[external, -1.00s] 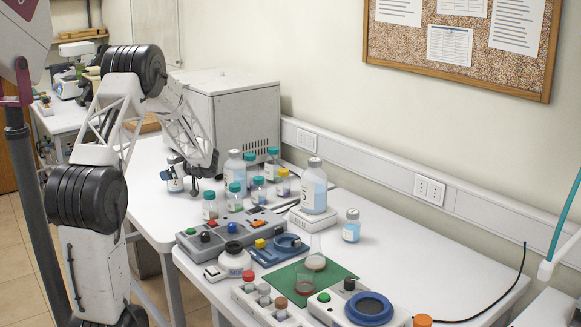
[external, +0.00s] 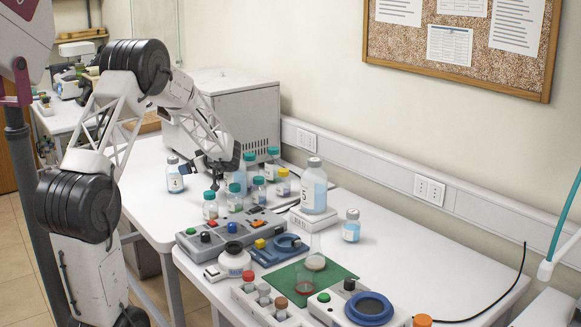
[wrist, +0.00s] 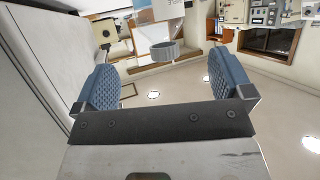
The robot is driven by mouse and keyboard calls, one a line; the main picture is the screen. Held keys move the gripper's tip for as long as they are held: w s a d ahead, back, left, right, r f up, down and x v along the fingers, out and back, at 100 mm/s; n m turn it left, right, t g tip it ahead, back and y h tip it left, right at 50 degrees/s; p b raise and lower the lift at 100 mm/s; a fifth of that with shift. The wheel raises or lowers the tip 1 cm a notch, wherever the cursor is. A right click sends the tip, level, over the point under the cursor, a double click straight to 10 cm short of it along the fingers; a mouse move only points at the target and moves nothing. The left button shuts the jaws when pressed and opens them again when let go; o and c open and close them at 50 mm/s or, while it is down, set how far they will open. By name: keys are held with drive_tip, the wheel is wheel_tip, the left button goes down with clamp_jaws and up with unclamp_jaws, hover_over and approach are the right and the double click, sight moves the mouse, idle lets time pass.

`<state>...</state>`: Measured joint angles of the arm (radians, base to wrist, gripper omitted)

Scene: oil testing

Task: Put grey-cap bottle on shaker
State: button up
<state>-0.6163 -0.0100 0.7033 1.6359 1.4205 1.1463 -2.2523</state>
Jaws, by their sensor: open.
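A grey-cap bottle (external: 175,182) with a white label stands on the white bench at the back left. My gripper (external: 187,169) is just to its right, fingers pointing left towards it. In the wrist view my gripper (wrist: 165,85) is open, with nothing between its pads; a grey cap (wrist: 165,50) shows beyond them, upside down. The shaker may be the device with a blue round top (external: 370,308); I cannot be sure.
Several teal-cap bottles (external: 210,208) and a yellow-cap bottle (external: 283,185) stand close to my wrist. A grey control box (external: 215,242), a blue device (external: 290,243) and a green mat (external: 330,274) lie in front. A large white box (external: 250,115) stands behind.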

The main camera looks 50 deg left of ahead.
drive_tip(key=shift+w+d+r, duration=0.2)
drive_tip(key=shift+d, duration=0.3)
idle(0.7)
drive_tip(key=s+d+r+m+t+h, duration=0.1)
drive_tip(key=s+d+r+m+h, duration=0.15)
drive_tip(key=d, duration=0.75)
drive_tip(key=s+d+r+m+t+h, duration=0.1)
drive_tip(key=d+r+m, duration=0.3)
drive_tip(key=d, duration=0.5)
drive_tip(key=s+d+r+m+t+h, duration=0.1)
drive_tip(key=s+d+r+m+h, duration=0.15)
drive_tip(key=d, duration=0.75)
drive_tip(key=s+d+m+t+h, duration=0.1)
drive_tip(key=s+d+m, duration=0.3)
drive_tip(key=d, duration=0.5)
drive_tip(key=s+d+r+m+t+h, duration=0.1)
drive_tip(key=s+d+m+t+h, duration=0.1)
drive_tip(key=s+d+m, duration=0.3)
drive_tip(key=s+d+m+t+h, duration=0.1)
drive_tip(key=s+d+m+h, duration=0.2)
drive_tip(key=s+d, duration=0.6)
drive_tip(key=d+m, duration=0.1)
drive_tip(key=d, duration=0.4)
drive_tip(key=shift+s+r+m+t+h, duration=0.3)
drive_tip(key=shift+s+h, duration=0.1)
